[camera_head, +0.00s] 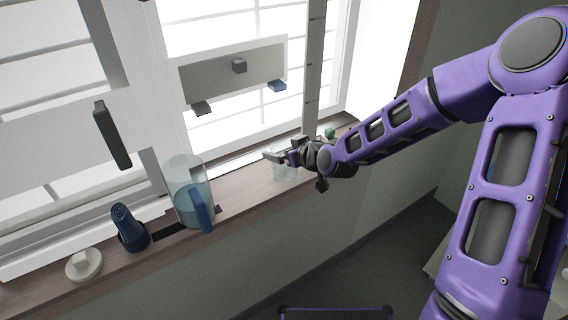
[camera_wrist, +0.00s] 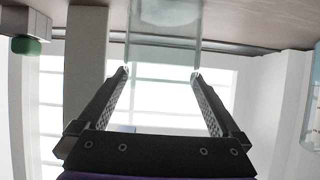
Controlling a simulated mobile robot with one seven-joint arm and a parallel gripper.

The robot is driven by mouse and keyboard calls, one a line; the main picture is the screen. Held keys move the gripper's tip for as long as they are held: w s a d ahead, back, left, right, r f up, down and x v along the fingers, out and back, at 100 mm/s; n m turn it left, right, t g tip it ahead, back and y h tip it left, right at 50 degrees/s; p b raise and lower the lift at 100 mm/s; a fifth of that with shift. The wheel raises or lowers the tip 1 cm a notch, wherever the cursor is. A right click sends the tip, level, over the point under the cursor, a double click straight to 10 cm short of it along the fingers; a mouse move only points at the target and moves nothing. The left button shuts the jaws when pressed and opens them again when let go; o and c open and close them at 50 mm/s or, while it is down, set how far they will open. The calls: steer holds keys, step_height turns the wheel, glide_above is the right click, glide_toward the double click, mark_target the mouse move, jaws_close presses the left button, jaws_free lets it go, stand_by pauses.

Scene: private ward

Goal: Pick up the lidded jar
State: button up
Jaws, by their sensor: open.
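A clear, pale glass vessel, which looks like the jar (camera_head: 284,173), stands on the windowsill, partly hidden behind my gripper (camera_head: 277,156). In the wrist view the clear vessel (camera_wrist: 163,40) shows at the top centre, with a pale bluish oval in it. I cannot make out its lid clearly. My gripper (camera_wrist: 160,73) is open, its two fingers spread, and the vessel lies just beyond and between the fingertips. I cannot tell whether the fingers touch it.
A small green object (camera_head: 329,132) is right of the gripper. The window is behind.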

mark_target(282, 149)
steer(key=shift+x, duration=1.5)
steer(key=c, duration=1.1)
steer(key=shift+o, duration=0.2)
steer(key=shift+r, duration=0.2)
